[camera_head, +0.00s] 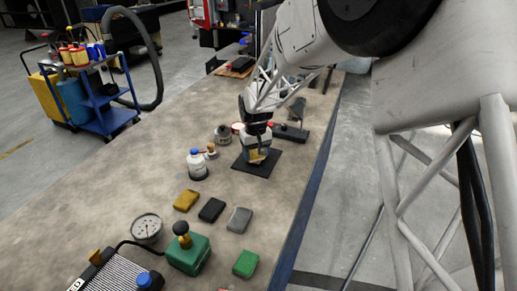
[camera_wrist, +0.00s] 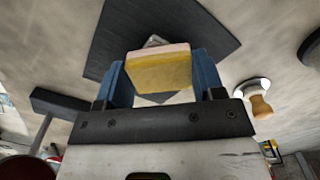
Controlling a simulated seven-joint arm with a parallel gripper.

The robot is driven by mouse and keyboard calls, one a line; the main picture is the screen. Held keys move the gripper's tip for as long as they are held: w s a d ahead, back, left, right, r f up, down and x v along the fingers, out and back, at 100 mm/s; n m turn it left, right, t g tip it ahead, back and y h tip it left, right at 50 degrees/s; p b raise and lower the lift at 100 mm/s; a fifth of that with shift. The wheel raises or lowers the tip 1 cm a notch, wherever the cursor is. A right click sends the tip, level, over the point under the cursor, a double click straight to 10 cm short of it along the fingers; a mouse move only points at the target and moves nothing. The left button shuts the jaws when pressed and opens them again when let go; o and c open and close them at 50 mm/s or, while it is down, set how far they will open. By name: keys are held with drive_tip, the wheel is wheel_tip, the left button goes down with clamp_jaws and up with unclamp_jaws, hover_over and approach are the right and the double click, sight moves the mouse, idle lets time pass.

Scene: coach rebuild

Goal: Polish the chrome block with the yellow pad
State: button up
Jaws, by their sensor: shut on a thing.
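My gripper (camera_head: 257,148) is shut on a yellow pad (camera_wrist: 160,72) with a pale layer along one edge. In the wrist view the pad sits between the two blue fingers (camera_wrist: 160,80). In the head view only a little of the pad (camera_head: 256,155) shows below my gripper. Both are over a dark square mat (camera_head: 262,171), which also fills the top of the wrist view (camera_wrist: 112,42). A small greyish, shiny piece (camera_wrist: 155,41) shows just beyond the pad, perhaps the chrome block; the rest is hidden. I cannot tell whether the pad touches it.
Ochre (camera_head: 186,200), black (camera_head: 211,210), grey (camera_head: 239,220) and green (camera_head: 246,264) blocks lie nearer on the bench. A white bottle with a blue cap (camera_head: 197,166) stands left of the mat. A dark bar-shaped tool (camera_head: 291,133) lies behind it. The bench's left middle is clear.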

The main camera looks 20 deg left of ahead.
drive_tip(key=shift+s, duration=0.85)
drive_tip(key=shift+s+r, duration=0.1)
drive_tip(key=shift+r, duration=3.95)
